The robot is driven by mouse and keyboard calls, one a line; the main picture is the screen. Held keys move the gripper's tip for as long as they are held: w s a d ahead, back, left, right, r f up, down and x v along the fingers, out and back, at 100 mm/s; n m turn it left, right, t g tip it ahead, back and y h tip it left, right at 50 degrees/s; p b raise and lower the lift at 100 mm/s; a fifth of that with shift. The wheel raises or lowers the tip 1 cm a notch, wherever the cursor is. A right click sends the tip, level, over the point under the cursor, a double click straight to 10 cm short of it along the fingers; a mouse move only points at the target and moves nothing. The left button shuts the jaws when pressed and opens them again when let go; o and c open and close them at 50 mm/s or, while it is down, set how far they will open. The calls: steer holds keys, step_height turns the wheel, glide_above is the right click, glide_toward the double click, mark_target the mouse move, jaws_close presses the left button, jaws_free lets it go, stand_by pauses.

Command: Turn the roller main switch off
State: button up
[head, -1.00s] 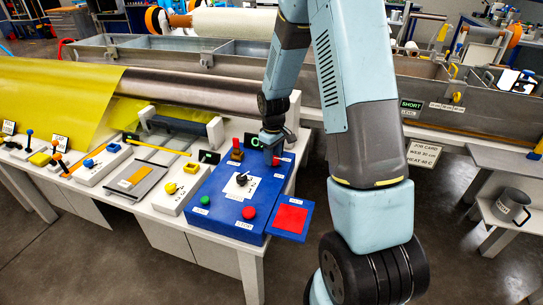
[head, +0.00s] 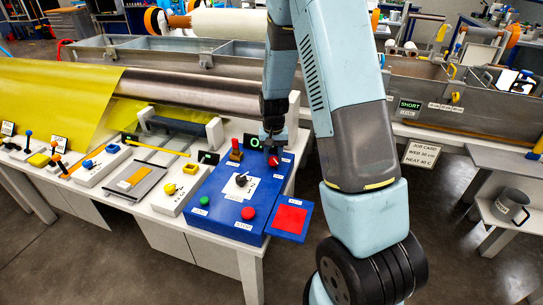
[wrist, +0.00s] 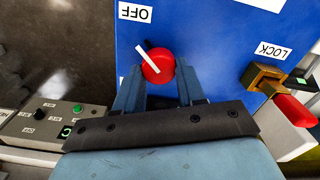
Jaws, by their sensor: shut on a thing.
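The roller main switch is a round red knob (wrist: 158,66) with a white pointer bar, on the blue control panel (wrist: 215,40). In the wrist view the bar slants to the upper left. A white OFF label (wrist: 135,12) is above and left of the knob. Another label at the left is mostly hidden by a finger. My gripper (wrist: 160,84) is shut on the knob, one finger on each side. In the head view the knob (head: 274,161) shows just below my gripper (head: 272,145), at the panel's far right corner.
A brass-and-red lock handle (wrist: 283,92) stands near the knob, beside a LOCK label (wrist: 273,50). The panel also bears a black selector (head: 241,180), a green button (head: 204,200) and a red button (head: 248,213). A steel roller (head: 190,88) lies behind.

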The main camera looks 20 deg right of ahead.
mark_target(273, 158)
steer(key=shift+w+r+m, duration=0.1)
steer(key=shift+w+m, duration=0.1)
steer(key=shift+m, duration=0.4)
steer(key=o, duration=1.1)
steer(key=shift+s, duration=0.15)
steer(key=shift+c, duration=0.2)
step_height(273, 158, up, 14)
steer(key=shift+f, duration=0.2)
